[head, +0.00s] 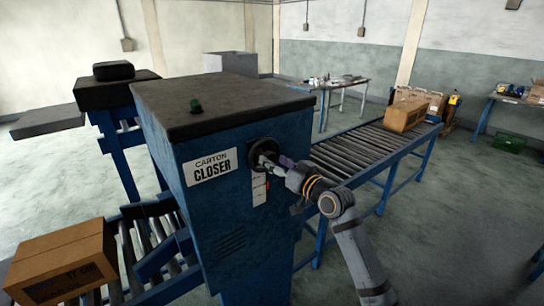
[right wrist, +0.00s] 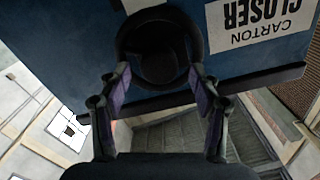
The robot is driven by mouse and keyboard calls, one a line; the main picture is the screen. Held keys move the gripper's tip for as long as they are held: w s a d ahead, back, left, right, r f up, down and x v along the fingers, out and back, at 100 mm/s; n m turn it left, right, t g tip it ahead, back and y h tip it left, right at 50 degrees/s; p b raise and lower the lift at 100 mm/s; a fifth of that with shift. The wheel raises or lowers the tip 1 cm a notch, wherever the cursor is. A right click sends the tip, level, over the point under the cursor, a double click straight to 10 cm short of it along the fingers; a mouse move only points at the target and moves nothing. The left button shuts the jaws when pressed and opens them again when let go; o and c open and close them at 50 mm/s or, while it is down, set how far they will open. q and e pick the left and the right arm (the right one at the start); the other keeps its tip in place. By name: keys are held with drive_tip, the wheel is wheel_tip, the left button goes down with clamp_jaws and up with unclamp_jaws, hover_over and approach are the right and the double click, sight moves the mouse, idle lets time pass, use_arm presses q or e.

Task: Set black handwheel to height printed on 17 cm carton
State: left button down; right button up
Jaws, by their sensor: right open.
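The black handwheel (head: 252,148) is on the front face of the blue carton closer (head: 228,228). In the right wrist view the handwheel (right wrist: 158,66) shows as a round rim with a dark hub. My right gripper (head: 273,161) is at the handwheel. In the right wrist view its open, purple-padded fingers (right wrist: 160,82) point at the lower rim, one on each side of the hub; contact cannot be told. My left gripper is not in view.
A white strip with red marks (head: 260,189) hangs below the handwheel. A roller conveyor (head: 365,150) runs to the right, with another carton (head: 404,115) at its far end. A table (head: 335,84) stands behind.

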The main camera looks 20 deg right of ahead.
drive_tip(key=shift+x, duration=1.05)
drive_tip(key=shift+c, duration=0.4)
drive_tip(key=c, duration=1.1)
drive_tip(key=shift+o, duration=0.2)
drive_tip(key=shift+f+n+b, duration=0.15)
drive_tip(key=shift+n+b, duration=0.95)
drive_tip(key=shift+b, duration=0.1)
drive_tip(key=n+b, duration=0.4)
drive_tip(key=shift+s+a+n+b, duration=0.1)
drive_tip(key=shift+n+b, duration=1.2)
drive_tip(key=shift+n, duration=1.05)
drive_tip(key=shift+a+n+b, duration=0.1)
drive_tip(key=shift+n+b, duration=1.15)
drive_tip(key=shift+n, duration=1.1)
